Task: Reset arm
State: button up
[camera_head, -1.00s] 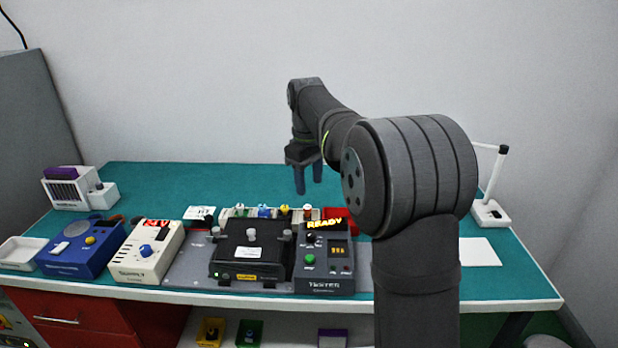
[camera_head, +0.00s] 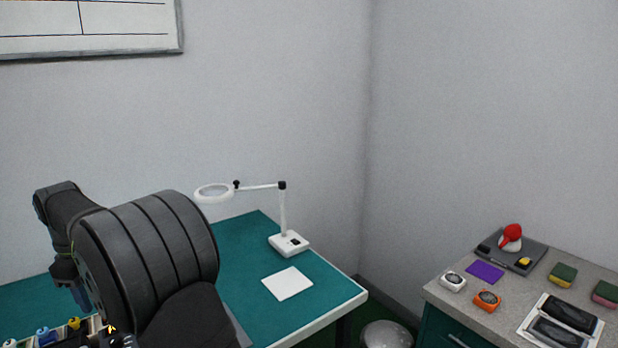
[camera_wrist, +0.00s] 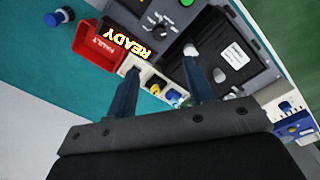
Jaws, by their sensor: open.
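My gripper (camera_wrist: 157,90) is open in the wrist view. Its two blue fingers stand apart with nothing held between them. Below it lie the dark tester (camera_wrist: 190,15) with a glowing "READY" display and a black device (camera_wrist: 222,65) with a white label. In the head view my arm fills the lower left. The gripper's blue fingertips (camera_head: 81,296) show only partly at the left, behind my arm, above the green bench (camera_head: 330,290).
A red fault bin (camera_wrist: 98,45) and a row of coloured connectors (camera_wrist: 155,85) lie near the fingers. A magnifier lamp (camera_head: 288,243) and white sheet (camera_head: 287,284) are on the bench's right part. A side counter (camera_head: 440,292) holds small items.

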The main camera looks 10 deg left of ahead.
jog(key=f, duration=1.4)
jog(key=shift+w, duration=0.3)
notch_tip(320, 180, up, 18)
notch_tip(320, 180, down, 18)
jog(key=shift+r, duration=0.1)
jog(key=n, duration=0.8)
notch_tip(320, 180, up, 13)
jog(key=shift+s+d+r, duration=0.15)
jog(key=shift+d, duration=0.05)
